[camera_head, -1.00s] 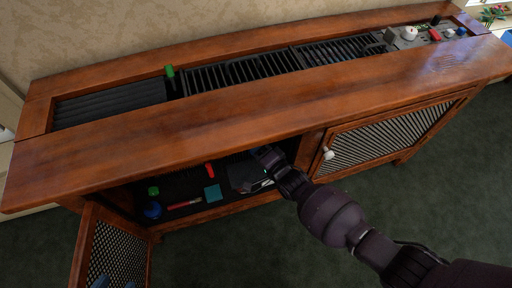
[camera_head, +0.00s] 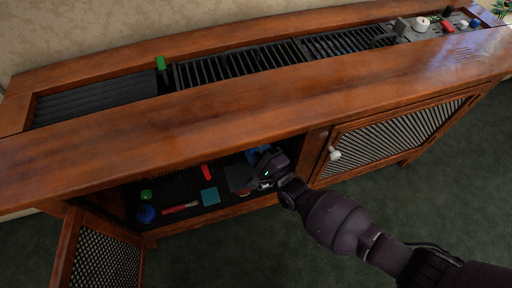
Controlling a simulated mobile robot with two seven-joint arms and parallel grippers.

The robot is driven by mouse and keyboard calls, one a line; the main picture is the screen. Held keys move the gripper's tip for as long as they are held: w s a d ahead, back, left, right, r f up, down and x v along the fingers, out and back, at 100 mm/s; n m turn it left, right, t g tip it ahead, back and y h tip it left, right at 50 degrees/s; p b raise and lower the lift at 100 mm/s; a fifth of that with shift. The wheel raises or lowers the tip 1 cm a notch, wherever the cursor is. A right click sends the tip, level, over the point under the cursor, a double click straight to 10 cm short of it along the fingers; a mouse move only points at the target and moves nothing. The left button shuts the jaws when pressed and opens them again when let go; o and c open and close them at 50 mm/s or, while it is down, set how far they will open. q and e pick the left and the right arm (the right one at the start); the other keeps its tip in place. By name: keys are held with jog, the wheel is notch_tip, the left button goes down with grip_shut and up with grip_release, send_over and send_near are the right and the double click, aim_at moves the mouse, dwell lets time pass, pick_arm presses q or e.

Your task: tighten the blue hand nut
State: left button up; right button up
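A round blue piece (camera_head: 145,214) sits at the left inside the open lower compartment of the wooden cabinet. A second blue piece (camera_head: 253,155) shows in the compartment just beyond my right gripper (camera_head: 262,165), partly hidden by it and by the cabinet top. I cannot tell for sure which blue piece is the hand nut. My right gripper reaches into the compartment opening from the right. Its fingers are dark and small, and I cannot tell whether they are open or touch anything. My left gripper is not in view.
The compartment also holds a green piece (camera_head: 146,195), red pieces (camera_head: 207,172) and a teal block (camera_head: 209,197). The left lattice door (camera_head: 105,255) is open; the right door (camera_head: 395,135) is shut. The overhanging wooden top (camera_head: 250,112) borders the opening above.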

jog(key=shift+a, duration=0.1)
dwell(0.4)
jog(key=o, duration=0.9)
jog(key=shift+o, duration=0.2)
pick_arm(q)
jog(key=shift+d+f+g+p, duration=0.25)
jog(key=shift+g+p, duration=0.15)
jog(key=shift+p, duration=0.6)
pick_arm(e)
jog(key=v, duration=1.1)
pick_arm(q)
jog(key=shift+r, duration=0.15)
pick_arm(e)
jog(key=shift+w, duration=0.1)
